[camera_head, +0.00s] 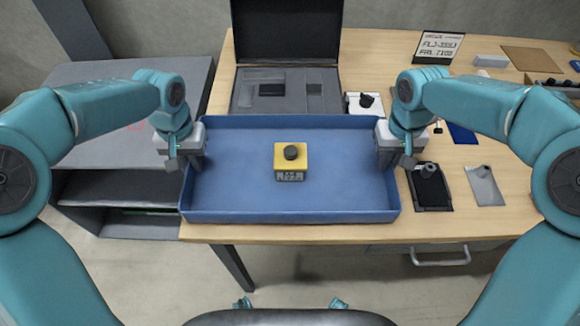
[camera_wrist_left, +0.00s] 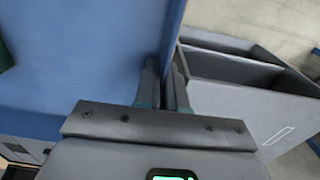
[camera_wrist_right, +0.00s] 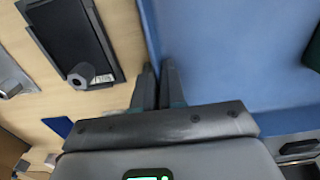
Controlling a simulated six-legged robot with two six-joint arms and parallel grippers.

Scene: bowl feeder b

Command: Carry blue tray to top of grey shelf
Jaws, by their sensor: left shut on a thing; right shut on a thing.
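The blue tray (camera_head: 240,195) is at the front of the wooden table in the head view, with a yellow block with a black knob (camera_head: 291,162) inside it. My left gripper (camera_head: 190,160) is shut on the tray's left wall; the left wrist view shows its fingers on both sides of that wall (camera_wrist_left: 172,30). My right gripper (camera_head: 390,158) is shut on the right wall, which also shows in the right wrist view (camera_wrist_right: 150,35). The grey shelf (camera_head: 115,150) stands left of the table, with a flat top and open compartments in front. I cannot tell whether the tray touches the table.
An open dark case (camera_head: 285,100) lies behind the tray, with a small white box (camera_head: 364,105) at its right. A black device (camera_head: 430,187) and a grey plate (camera_head: 484,185) lie right of the tray. The shelf top looks clear of objects.

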